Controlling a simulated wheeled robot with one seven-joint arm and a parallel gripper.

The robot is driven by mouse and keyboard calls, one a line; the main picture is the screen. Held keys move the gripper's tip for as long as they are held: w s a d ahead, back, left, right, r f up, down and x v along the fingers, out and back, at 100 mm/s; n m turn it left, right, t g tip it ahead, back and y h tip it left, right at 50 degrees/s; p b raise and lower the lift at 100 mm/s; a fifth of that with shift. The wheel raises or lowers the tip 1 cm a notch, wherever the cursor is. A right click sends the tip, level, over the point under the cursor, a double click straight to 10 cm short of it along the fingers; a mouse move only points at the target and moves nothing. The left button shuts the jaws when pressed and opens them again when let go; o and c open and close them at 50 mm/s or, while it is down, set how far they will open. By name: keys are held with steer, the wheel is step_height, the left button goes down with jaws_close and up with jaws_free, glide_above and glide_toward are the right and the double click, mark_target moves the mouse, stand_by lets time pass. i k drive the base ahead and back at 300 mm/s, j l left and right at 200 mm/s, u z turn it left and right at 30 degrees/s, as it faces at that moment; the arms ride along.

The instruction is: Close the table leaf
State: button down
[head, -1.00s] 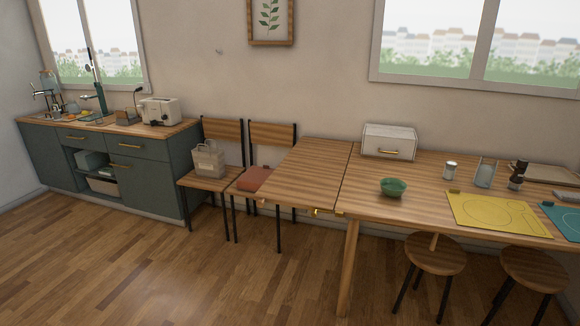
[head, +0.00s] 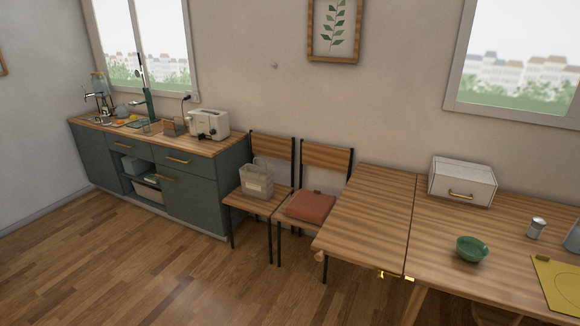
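The table leaf (head: 365,215) is the wooden panel at the left end of the table (head: 505,228). It is raised and lies level with the tabletop, with a thin dark seam between them. A brass fitting (head: 396,276) shows under the front edge near the seam, and a small brass piece (head: 319,253) shows at the leaf's front left corner. The top of the leaf is bare. My gripper is not in view.
Two chairs stand left of the leaf, one with a bag (head: 257,178), one with a red cushion (head: 311,205). A green bowl (head: 471,249) and white box (head: 462,182) are on the table. Wood floor (head: 170,270) is clear in front of the green cabinet (head: 190,190).

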mark_target(367, 227)
steer(key=i+j+u, duration=0.25)
steer(key=i+u, duration=0.15)
steer(key=i, duration=0.2)
steer(key=i+u, duration=0.45)
steer(key=i, duration=0.2)
steer(key=i+z, duration=0.2)
steer(key=i, duration=0.25)
steer(key=i+z, duration=0.25)
steer(key=i, duration=0.25)
steer(key=i+j+z, duration=0.2)
steer(key=i, duration=0.25)
steer(key=i+z, duration=0.65)
steer(key=i, duration=0.2)
